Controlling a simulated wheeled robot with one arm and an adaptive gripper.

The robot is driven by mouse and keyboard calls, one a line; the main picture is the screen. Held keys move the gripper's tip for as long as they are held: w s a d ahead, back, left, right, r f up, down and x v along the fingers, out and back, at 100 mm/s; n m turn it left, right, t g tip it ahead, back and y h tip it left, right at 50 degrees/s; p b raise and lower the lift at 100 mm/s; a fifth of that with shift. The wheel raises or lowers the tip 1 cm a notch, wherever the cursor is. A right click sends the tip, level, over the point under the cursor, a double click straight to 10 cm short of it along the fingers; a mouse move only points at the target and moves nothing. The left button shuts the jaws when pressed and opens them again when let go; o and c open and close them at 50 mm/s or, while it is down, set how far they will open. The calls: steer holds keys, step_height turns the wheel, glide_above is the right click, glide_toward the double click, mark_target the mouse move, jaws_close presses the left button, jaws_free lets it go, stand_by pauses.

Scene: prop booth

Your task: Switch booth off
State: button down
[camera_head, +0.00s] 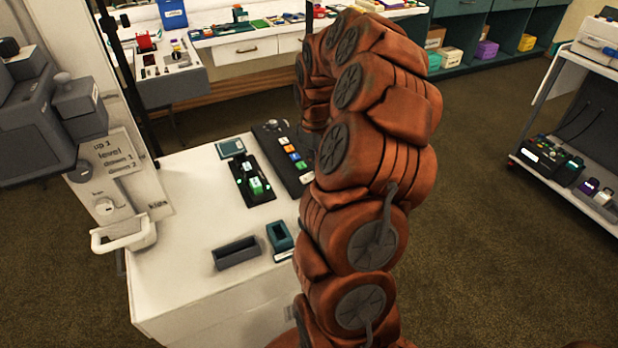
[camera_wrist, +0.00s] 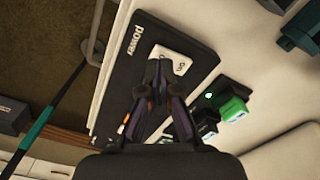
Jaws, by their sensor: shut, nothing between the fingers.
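In the wrist view a black panel (camera_wrist: 125,75) bears the word "power" and a white rocker switch (camera_wrist: 170,62) with partly covered lettering that seems to read on and off. My gripper (camera_wrist: 157,66) is shut and empty, with its fingertips over the switch's near side. I cannot tell whether they touch it or which way the rocker is tilted. In the head view a black panel (camera_head: 268,138) with blue, orange, green and white buttons lies on the white cabinet top; it may be the same panel. My arm hides my gripper there.
On the white cabinet (camera_head: 190,215) stand a black unit with green blocks (camera_head: 250,178), a grey open tray (camera_head: 236,252) and a teal holder (camera_head: 280,236). Green blocks (camera_wrist: 235,108) sit right of the switch in the wrist view. A cart (camera_head: 565,175) stands far right.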

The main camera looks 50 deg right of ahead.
mark_target(314, 174)
steer(key=shift+f+b, duration=0.5)
steer(key=shift+f, duration=0.55)
stand_by(0.6)
steer(key=shift+r+p, duration=0.9)
steer(key=shift+r, duration=2.6)
steer(key=s+a+r+p, duration=0.1)
steer(key=s+a+r, duration=0.15)
steer(key=a, duration=0.45)
steer(key=s+a+r+p, duration=0.1)
steer(key=a+r, duration=0.2)
steer(key=a, duration=0.5)
steer(key=s+a+r+p, duration=0.1)
steer(key=s+a+r, duration=0.15)
steer(key=a, duration=0.45)
steer(key=s+a+r+m+g+p, duration=0.1)
steer(key=s+a, duration=0.4)
steer(key=s, duration=0.4)
steer(key=s+a+r+m+p, duration=0.1)
steer(key=s+a, duration=0.4)
steer(key=s, duration=0.3)
steer(key=shift+s+a+g+p, duration=0.25)
steer(key=shift+s+g+p, duration=0.1)
steer(key=shift+g+p, duration=0.05)
